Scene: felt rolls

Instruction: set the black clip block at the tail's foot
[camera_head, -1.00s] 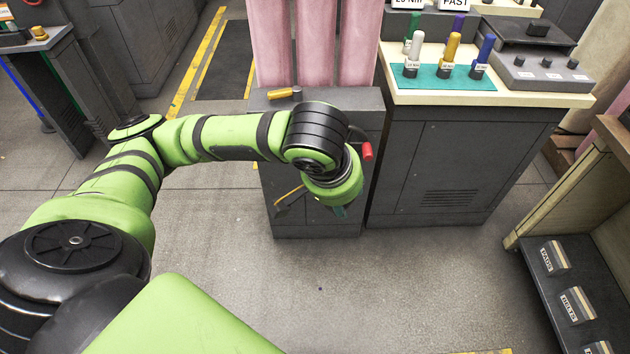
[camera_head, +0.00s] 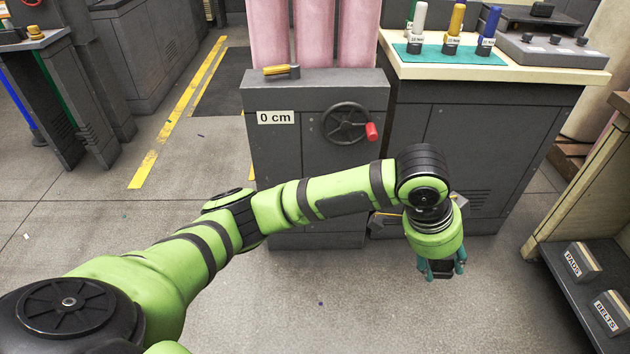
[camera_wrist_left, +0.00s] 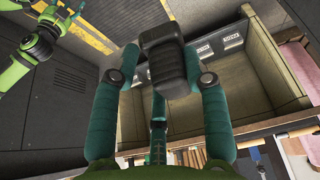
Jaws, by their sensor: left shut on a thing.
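My left gripper (camera_head: 441,266) is shut on the black clip block (camera_head: 442,269) and holds it in the air in front of the dark cabinets. In the left wrist view, the dark block (camera_wrist_left: 166,62) sits between the teal fingers of the left gripper (camera_wrist_left: 164,76). Pink felt rolls (camera_head: 314,32) stand upright behind the low grey cabinet at the top of the head view. I cannot make out the tail or its foot in these views.
The grey cabinet (camera_head: 292,155) has a handwheel (camera_head: 346,123) with a red knob and a "0 cm" label (camera_head: 275,118). A bench (camera_head: 395,66) holds coloured torque drivers. A wooden shelf (camera_head: 577,172) with black boxes stands at right. The floor (camera_head: 330,318) below the gripper is clear.

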